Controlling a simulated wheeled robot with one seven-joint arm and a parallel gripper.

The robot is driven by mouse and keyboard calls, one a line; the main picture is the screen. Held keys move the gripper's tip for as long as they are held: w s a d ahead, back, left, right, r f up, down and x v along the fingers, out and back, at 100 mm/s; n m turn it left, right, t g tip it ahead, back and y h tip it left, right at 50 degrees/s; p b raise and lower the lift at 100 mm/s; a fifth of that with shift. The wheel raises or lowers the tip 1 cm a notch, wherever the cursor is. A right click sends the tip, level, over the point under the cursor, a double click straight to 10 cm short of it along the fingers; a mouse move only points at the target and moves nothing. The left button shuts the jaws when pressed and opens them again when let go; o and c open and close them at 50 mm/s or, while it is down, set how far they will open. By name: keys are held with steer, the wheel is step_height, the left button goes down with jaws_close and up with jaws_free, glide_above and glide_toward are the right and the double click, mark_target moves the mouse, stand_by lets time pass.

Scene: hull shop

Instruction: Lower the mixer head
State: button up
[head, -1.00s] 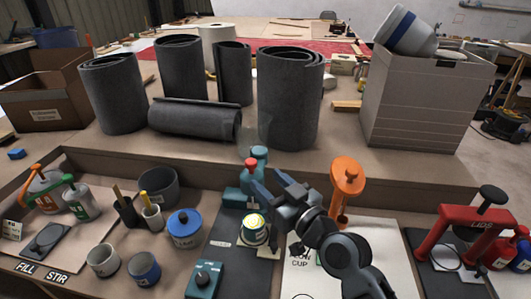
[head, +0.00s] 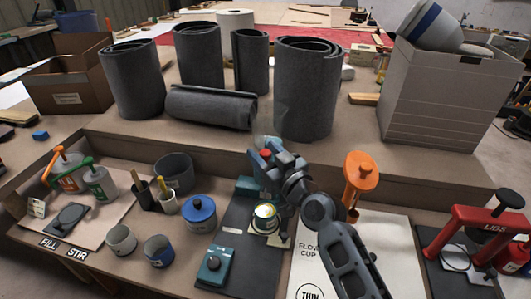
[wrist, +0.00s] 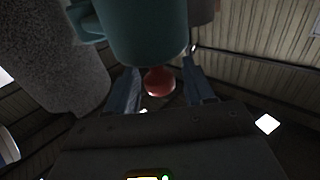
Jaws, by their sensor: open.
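The mixer is teal, with its raised head (head: 288,158) above a small cup (head: 264,217) on a dark mat. A red knob (head: 265,153) shows at the mixer head. My gripper (head: 272,158) is at the head and partly covers it in the head view. In the wrist view, the open fingers (wrist: 160,88) stand on either side of the red knob (wrist: 158,82), with visible gaps. The teal mixer body (wrist: 143,30) fills the top of the wrist view. Contact with the knob cannot be seen.
A teal control box (head: 214,267) sits in front of the mixer. A blue-lidded pot (head: 200,214) stands left. An orange press (head: 360,178) stands close on the right, behind my arm. Grey rolls (head: 305,90) stand on the raised shelf behind.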

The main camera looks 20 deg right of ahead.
mark_target(266, 193)
jaws_close()
stand_by(0.3)
steer(key=shift+f, duration=0.1)
step_height(266, 193, down, 11)
steer(key=b, duration=1.3)
steer(key=shift+s, duration=0.1)
steer(key=shift+c, duration=1.5)
jaws_free()
steer(key=shift+f, duration=0.1)
steer(key=o, duration=0.3)
steer(key=shift+r, duration=0.2)
steer(key=s+d, duration=0.1)
steer(key=s, duration=0.6)
steer(key=shift+s+b, duration=0.3)
